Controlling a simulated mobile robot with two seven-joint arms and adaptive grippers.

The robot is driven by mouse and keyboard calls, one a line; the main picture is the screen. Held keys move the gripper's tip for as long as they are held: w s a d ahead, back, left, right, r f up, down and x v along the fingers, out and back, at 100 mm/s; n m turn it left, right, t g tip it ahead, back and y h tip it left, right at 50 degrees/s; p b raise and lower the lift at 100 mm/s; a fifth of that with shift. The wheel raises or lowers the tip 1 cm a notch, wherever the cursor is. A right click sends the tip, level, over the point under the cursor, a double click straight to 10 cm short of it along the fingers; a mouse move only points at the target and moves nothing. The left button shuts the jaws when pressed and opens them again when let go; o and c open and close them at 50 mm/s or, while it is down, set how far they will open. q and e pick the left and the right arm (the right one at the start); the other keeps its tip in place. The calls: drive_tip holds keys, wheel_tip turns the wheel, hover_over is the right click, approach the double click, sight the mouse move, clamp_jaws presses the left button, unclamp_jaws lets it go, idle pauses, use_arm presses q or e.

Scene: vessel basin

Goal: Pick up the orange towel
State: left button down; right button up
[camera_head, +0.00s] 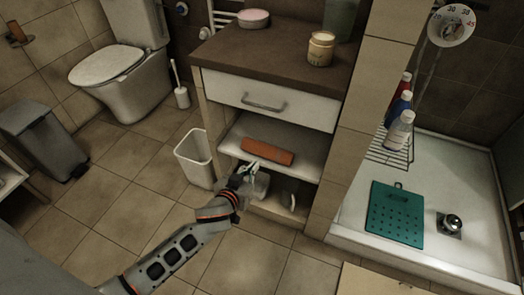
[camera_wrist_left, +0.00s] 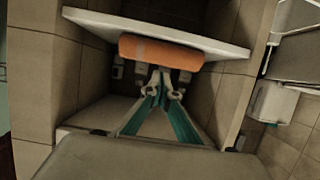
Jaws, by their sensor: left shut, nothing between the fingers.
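The orange towel (camera_head: 267,151) is a rolled bundle lying on the white open shelf (camera_head: 308,167) under the drawer. In the left wrist view the orange towel (camera_wrist_left: 160,52) lies across the top, along the shelf board (camera_wrist_left: 88,20). My left gripper (camera_head: 251,168) is at the front of the cabinet, close to the shelf's front edge and near the towel. In the left wrist view the teal fingers of my left gripper (camera_wrist_left: 161,76) converge just short of the towel. They are shut and empty. Whether the tips touch the towel is unclear. My right gripper is not in view.
The white drawer (camera_head: 270,101) is closed above the towel. A white bin (camera_head: 194,160) stands left of the cabinet. A tiled wall (camera_head: 338,160) bounds the shelf on the right, beside the shower tray (camera_head: 356,219). Small items stand in the compartment below the shelf.

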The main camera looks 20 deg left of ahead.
sight(267, 147)
use_arm(q)
drive_tip(key=w+b, duration=0.1)
drive_tip(key=w, duration=0.9)
drive_tip(key=shift+d+f+b, duration=0.1)
drive_tip(key=shift+f+b, duration=0.1)
drive_tip(key=shift+b, duration=0.15)
drive_tip(key=shift+s+f+b, duration=0.2)
drive_tip(key=shift+f+b, duration=0.15)
drive_tip(key=shift+f, duration=0.5)
drive_tip(key=shift+w, duration=0.1)
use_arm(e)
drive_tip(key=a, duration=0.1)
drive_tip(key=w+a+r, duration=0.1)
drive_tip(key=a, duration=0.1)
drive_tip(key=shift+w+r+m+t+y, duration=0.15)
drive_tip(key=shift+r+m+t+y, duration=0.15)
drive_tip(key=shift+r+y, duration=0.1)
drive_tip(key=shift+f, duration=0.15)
